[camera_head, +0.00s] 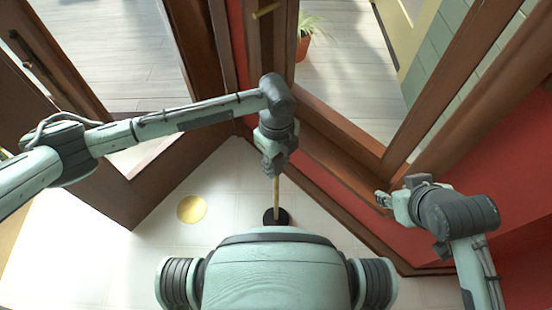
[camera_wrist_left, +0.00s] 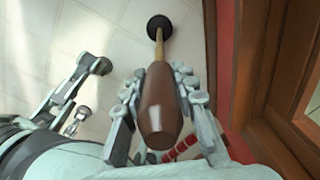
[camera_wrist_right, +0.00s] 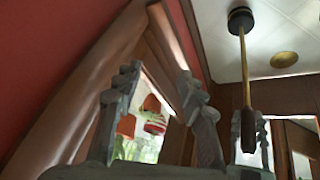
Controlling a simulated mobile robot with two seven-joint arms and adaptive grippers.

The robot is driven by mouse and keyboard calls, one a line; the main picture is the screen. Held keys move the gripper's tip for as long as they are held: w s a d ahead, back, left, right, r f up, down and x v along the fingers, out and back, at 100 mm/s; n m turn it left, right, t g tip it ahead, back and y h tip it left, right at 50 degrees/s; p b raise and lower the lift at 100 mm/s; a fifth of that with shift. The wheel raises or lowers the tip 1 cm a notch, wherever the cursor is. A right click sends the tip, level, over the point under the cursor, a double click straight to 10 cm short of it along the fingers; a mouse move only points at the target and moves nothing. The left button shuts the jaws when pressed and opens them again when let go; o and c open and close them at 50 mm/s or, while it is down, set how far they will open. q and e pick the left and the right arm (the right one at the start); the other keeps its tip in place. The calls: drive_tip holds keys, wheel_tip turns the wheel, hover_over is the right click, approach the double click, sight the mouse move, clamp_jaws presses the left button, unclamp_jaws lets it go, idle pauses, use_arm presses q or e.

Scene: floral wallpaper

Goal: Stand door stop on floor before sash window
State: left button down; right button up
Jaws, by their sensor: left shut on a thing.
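The door stop has a brown handle (camera_wrist_left: 160,105), a thin tan stick and a black round foot (camera_head: 276,216). My left gripper (camera_head: 275,168) is shut around the handle, with the foot pointing down toward the pale floor. In the right wrist view the door stop's stick (camera_wrist_right: 243,65) also shows. I cannot tell whether the foot touches the floor. The brown-framed window (camera_head: 345,133) stands ahead and to the right of the door stop. My right gripper (camera_head: 383,199) is near the window's lower right frame; in its wrist view its fingers (camera_wrist_right: 158,85) are apart and empty.
A gold disc (camera_head: 192,208) lies flat on the pale tiled floor, left of the door stop. Brown-framed glazing (camera_head: 135,165) stands at the left. Red wall borders the window. A potted plant (camera_head: 303,45) is beyond the glass. Floor around the disc is clear.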

use_arm(q)
drive_tip(key=shift+d+r, duration=0.1)
drive_tip(key=c, duration=1.2)
unclamp_jaws()
drive_tip(key=shift+r, duration=0.35)
wheel_tip(320, 180, up, 5)
drive_tip(key=shift+r+p, duration=0.1)
drive_tip(key=shift+p, duration=0.4)
wheel_tip(320, 180, up, 6)
drive_tip(key=shift+r+p, duration=0.1)
drive_tip(key=shift+p, duration=0.25)
use_arm(e)
drive_tip(key=s+d+f+g, duration=0.2)
drive_tip(key=s+d+f, duration=0.1)
drive_tip(key=shift+s+m+h, duration=0.2)
drive_tip(key=shift+m+h, duration=0.1)
drive_tip(key=shift+h, duration=0.1)
